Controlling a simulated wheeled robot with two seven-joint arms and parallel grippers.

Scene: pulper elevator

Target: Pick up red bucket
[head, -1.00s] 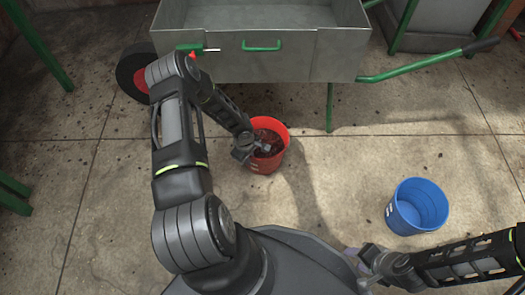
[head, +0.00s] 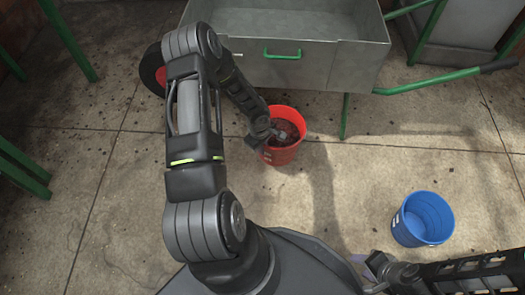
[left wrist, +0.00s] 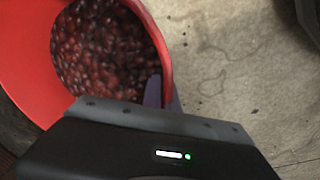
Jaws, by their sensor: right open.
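The red bucket (head: 283,153), filled with dark red berries (left wrist: 105,50), is in front of the grey metal cart in the head view. My left gripper (head: 281,133) is at its rim. In the left wrist view the bucket (left wrist: 25,50) fills the upper left, and the purple fingertips (left wrist: 163,95) straddle its rim, one inside and one outside. The gripper is shut on the rim. The bucket looks upright; whether its base touches the floor is hard to tell. My right gripper (head: 368,275) is open and empty at the bottom of the head view, partly cut off.
The grey metal cart (head: 320,62) with green handles stands just behind the red bucket. An empty-looking blue bucket (head: 423,218) stands on the concrete floor at the right. Green metal legs (head: 68,40) are at the left. The floor between the buckets is clear.

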